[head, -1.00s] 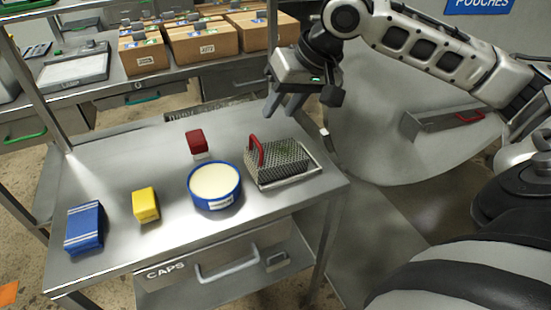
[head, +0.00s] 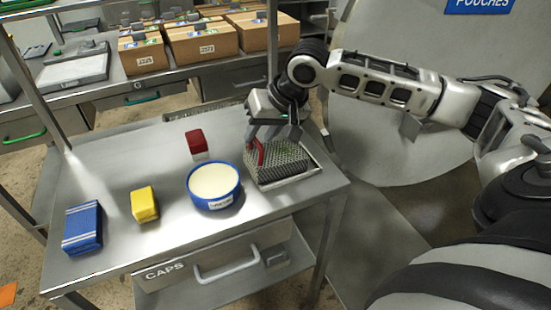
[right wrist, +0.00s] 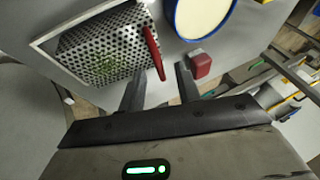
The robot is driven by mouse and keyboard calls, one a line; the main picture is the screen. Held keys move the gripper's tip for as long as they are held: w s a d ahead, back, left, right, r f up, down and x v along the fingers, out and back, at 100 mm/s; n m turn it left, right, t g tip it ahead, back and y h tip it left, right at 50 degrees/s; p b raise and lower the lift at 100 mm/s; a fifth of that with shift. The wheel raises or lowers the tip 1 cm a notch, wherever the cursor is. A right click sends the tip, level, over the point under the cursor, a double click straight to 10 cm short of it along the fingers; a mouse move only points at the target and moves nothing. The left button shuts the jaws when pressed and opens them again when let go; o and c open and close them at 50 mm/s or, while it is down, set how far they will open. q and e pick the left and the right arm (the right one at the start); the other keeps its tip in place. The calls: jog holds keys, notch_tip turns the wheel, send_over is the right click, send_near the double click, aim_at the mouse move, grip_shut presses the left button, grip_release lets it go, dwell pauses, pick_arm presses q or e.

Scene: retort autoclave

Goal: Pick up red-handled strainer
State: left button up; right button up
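The red-handled strainer, a perforated metal box (head: 285,163), sits at the right end of the steel table. Its red handle (head: 258,154) stands up at its left end. In the right wrist view the perforated box (right wrist: 105,50) is at upper left and the handle (right wrist: 154,52) rises near the middle. My right gripper (head: 269,138) is over the handle end of the strainer, fingers pointing down. In the right wrist view its two fingers (right wrist: 158,85) are spread apart, with the handle lying ahead of the gap; nothing is gripped. My left gripper is not in view.
A blue tub with pale contents (head: 213,186) stands close left of the strainer. A red block (head: 197,142), a yellow block (head: 144,204) and a blue box (head: 82,227) are also on the table (head: 110,180). Cardboard boxes (head: 203,45) stand on a bench behind.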

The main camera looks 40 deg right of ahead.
aim_at(256, 139)
jog(key=x, duration=0.3)
jog(key=shift+w+f, duration=0.1)
grip_shut()
dwell(1.3)
